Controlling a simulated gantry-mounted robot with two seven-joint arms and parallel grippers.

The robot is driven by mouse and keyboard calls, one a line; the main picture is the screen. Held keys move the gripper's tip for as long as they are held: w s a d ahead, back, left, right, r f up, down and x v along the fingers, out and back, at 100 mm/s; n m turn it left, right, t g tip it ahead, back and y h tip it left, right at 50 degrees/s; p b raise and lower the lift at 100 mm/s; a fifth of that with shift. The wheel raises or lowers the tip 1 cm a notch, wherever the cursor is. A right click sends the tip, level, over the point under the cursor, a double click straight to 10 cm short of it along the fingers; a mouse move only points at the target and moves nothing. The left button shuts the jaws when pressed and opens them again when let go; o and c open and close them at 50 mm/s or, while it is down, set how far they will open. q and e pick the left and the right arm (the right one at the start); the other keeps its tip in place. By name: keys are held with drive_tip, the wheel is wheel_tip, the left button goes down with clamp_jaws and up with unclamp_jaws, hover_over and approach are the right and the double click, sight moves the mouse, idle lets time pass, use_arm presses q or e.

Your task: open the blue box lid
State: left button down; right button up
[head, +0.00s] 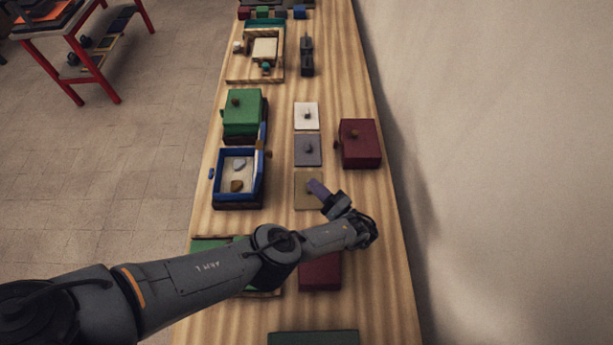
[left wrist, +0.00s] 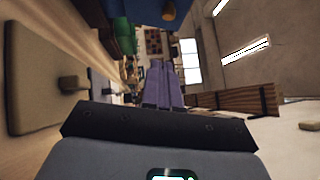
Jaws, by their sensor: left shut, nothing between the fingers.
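The blue box (head: 219,176) stands left of the middle of the table in the head view. Its top is open, showing a pale inside with a grey-blue stone (head: 239,164) and a brown stone (head: 236,186). Its blue lid (head: 260,176) appears to stand upright along the box's right side, with a wooden knob facing right. Part of the lid also shows at the top of the left wrist view (left wrist: 187,22). My left gripper (head: 317,187), with purple fingers, is shut and empty, right of the box and apart from it, by a tan panel. My right gripper is not in view.
The tan panel (head: 303,202), a grey panel (head: 307,158) and a white panel (head: 306,110) lie in a column. A green box (head: 242,112) is behind the blue box; a dark red box (head: 361,150) is at right. My left arm crosses the near table.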

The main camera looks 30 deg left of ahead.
use_arm(q)
drive_tip(key=s+p+x, duration=0.2)
drive_tip(key=p+x, duration=0.3)
drive_tip(key=x, duration=0.7)
drive_tip(key=shift+s+a+r, duration=0.25)
drive_tip(key=shift+s+r, duration=0.05)
drive_tip(key=shift+s, duration=0.25)
